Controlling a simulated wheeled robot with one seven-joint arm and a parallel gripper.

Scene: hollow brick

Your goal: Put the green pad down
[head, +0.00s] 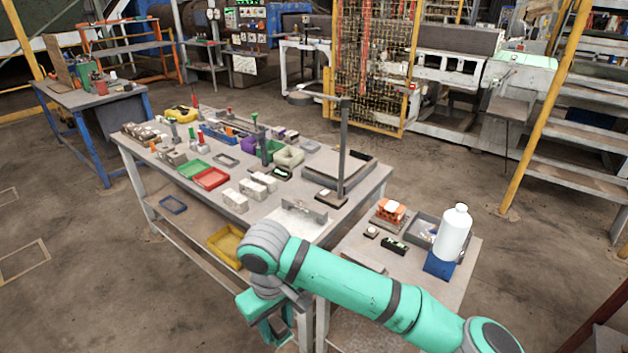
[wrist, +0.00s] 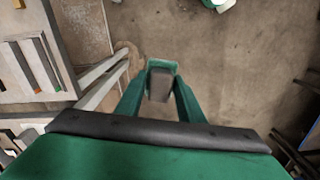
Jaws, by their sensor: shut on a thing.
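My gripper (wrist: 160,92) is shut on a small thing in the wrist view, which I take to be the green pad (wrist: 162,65). A green edge shows at its far side and a dark grey face lies between the fingers. Bare floor lies below it in that view. In the head view my gripper (head: 273,328) hangs low beside the near end of the long workbench (head: 225,212), left of the smaller table. The pad cannot be made out there.
The long workbench holds several bins, pale blocks and an upright post (head: 343,150). The smaller table (head: 440,290) at right carries a white bottle (head: 454,232) on a blue holder, an orange item (head: 390,212) and a grey tray. A yellow bin (head: 228,245) sits on the lower shelf. Floor at left is open.

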